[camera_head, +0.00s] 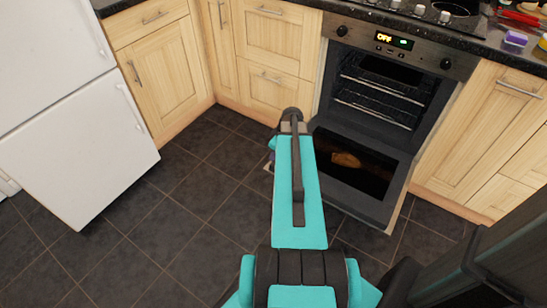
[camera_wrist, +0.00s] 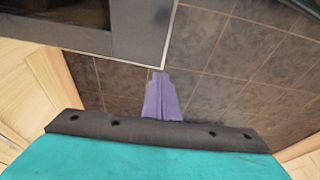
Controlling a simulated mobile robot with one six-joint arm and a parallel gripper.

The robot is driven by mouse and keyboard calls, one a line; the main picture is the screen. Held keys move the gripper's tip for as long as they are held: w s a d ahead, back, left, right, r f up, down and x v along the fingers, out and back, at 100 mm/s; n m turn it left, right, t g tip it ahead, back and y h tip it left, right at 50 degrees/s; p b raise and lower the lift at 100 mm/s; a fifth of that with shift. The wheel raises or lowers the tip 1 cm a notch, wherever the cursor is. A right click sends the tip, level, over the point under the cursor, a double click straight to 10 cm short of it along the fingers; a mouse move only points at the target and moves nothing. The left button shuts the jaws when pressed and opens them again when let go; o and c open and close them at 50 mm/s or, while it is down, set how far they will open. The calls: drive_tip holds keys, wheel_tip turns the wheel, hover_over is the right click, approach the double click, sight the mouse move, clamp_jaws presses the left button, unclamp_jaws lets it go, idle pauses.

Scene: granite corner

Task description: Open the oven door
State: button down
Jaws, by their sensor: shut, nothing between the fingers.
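The oven (camera_head: 385,95) is built in under the counter, with its cavity and wire racks in view. Its dark door (camera_head: 375,212) is swung down, wide open, and leans out over the floor. A brown patch shows in the door glass; I cannot tell whether it is a reflection. In the wrist view, the door's corner and edge (camera_wrist: 142,40) fill the upper left. In the head view my arm mostly hides the gripper, left of the door. The door handle is not clearly visible.
A white fridge (camera_head: 75,150) stands at the left. Wooden cabinets (camera_head: 150,75) line the corner and flank the oven. The dark counter (camera_head: 300,6) carries a hob (camera_head: 420,10) and a purple sponge (camera_head: 515,38). The tiled floor (camera_head: 165,235) is clear on the left.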

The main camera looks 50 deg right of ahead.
drive_tip(key=p+v, duration=0.1)
drive_tip(key=v, duration=0.8)
drive_tip(key=shift+a+r, duration=0.15)
drive_tip(key=shift+a, duration=0.2)
